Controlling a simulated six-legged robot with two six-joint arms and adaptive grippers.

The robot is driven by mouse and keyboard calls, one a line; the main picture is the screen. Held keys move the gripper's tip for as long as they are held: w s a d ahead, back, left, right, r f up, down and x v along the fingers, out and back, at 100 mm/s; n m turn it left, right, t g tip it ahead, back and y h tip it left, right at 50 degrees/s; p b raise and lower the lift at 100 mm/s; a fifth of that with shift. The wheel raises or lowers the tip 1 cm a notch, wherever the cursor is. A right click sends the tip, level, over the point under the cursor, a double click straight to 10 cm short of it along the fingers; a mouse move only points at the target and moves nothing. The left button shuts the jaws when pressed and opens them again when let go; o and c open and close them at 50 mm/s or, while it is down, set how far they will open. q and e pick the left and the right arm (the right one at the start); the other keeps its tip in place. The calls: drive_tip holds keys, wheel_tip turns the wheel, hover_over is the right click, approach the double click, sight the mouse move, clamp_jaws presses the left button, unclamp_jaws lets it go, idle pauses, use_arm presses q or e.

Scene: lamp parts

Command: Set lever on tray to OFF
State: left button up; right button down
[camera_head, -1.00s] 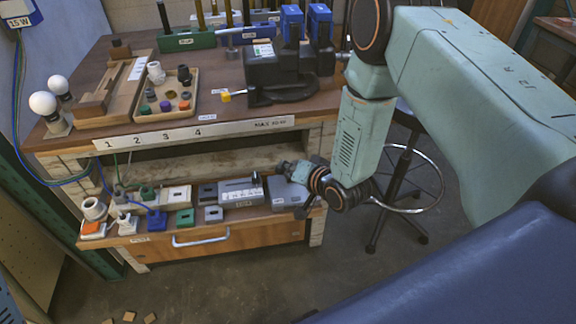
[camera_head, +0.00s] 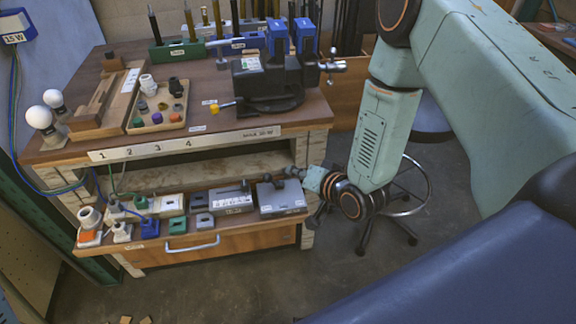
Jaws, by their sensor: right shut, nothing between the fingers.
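A grey box (camera_head: 281,198) with a small dark upright piece on top sits at the right end of the low pull-out tray (camera_head: 262,239). A grey box with a white label (camera_head: 231,200) stands to its left, also with a small upright piece. I cannot tell which piece is the lever, nor read its setting. My right gripper (camera_head: 291,171) is shut and empty, just above the grey box's back right part; I cannot tell whether it touches. My left gripper is not in view.
Several small switches and sockets, such as a blue one (camera_head: 150,228), fill the tray's left part. The workbench top (camera_head: 208,92) above carries a black vise (camera_head: 268,82), a beige parts tray (camera_head: 136,122) and bulbs (camera_head: 40,117). A stool (camera_head: 405,205) stands right of the bench.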

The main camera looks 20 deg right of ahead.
drive_tip(key=v, duration=0.4)
drive_tip(key=shift+a+p, duration=0.1)
drive_tip(key=shift+p, duration=0.25)
drive_tip(key=shift+r, duration=0.1)
drive_tip(key=s+a+f+n+g+h, duration=0.1)
drive_tip(key=s+f+n+g, duration=0.2)
drive_tip(key=s, duration=1.1)
drive_tip(key=s+a+f+n+g+h, duration=0.1)
drive_tip(key=s+f+n+g, duration=0.2)
drive_tip(key=s+f+g, duration=0.5)
drive_tip(key=s+g, duration=0.1)
drive_tip(key=s, duration=0.6)
drive_tip(key=shift+a+f+h, duration=0.15)
drive_tip(key=shift+f+h, duration=0.05)
drive_tip(key=shift+h, duration=0.1)
